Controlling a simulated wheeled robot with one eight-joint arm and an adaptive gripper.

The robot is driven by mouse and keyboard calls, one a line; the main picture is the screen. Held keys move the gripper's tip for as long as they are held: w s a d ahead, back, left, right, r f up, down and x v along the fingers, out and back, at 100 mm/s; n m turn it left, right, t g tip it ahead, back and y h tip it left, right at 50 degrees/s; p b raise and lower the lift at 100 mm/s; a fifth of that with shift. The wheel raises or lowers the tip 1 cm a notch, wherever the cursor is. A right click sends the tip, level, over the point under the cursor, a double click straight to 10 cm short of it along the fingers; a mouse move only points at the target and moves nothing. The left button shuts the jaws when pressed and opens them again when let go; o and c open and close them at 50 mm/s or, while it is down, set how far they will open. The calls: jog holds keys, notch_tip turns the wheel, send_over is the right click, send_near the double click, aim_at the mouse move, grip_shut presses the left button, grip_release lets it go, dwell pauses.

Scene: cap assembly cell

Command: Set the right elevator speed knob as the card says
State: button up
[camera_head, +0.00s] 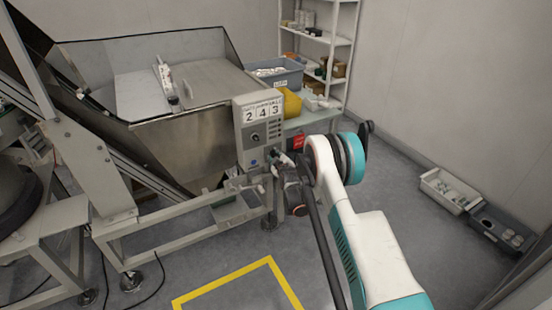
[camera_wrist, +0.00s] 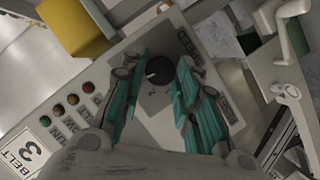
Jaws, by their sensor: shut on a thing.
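In the wrist view, a round black knob (camera_wrist: 158,71) with a pale pointer mark sits on a light grey panel (camera_wrist: 142,122), next to a dark SPEED label. My gripper (camera_wrist: 158,78) has its teal fingers on both sides of the knob and is shut on it. The numbers of the knob's scale are too small to read. In the head view, my gripper (camera_head: 279,158) is at the lower right of the control box (camera_head: 246,152), hiding the knob there. Cards reading 2, 4, 3 (camera_head: 262,112) are at the box's top.
Several coloured buttons (camera_wrist: 72,99) line the panel. A metal hopper (camera_head: 190,135) stands left of the box. A yellow bin (camera_head: 291,104) and grey-blue crate (camera_head: 277,75) are behind it. Two low trays (camera_head: 450,190) lie on the floor at right. Open floor lies in front.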

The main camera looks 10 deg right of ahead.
jog(key=m+g+y, duration=0.1)
jog(key=m+y, duration=0.1)
jog(key=m, duration=0.1)
jog(key=shift+d+r, duration=0.1)
jog(key=shift+d, duration=0.05)
jog(key=shift+m, duration=0.3)
dwell(0.5)
jog(key=o, duration=1.1)
jog(key=shift+c, duration=0.2)
jog(key=v, duration=1.2)
jog(key=shift+r, duration=0.15)
jog(key=shift+w, duration=0.1)
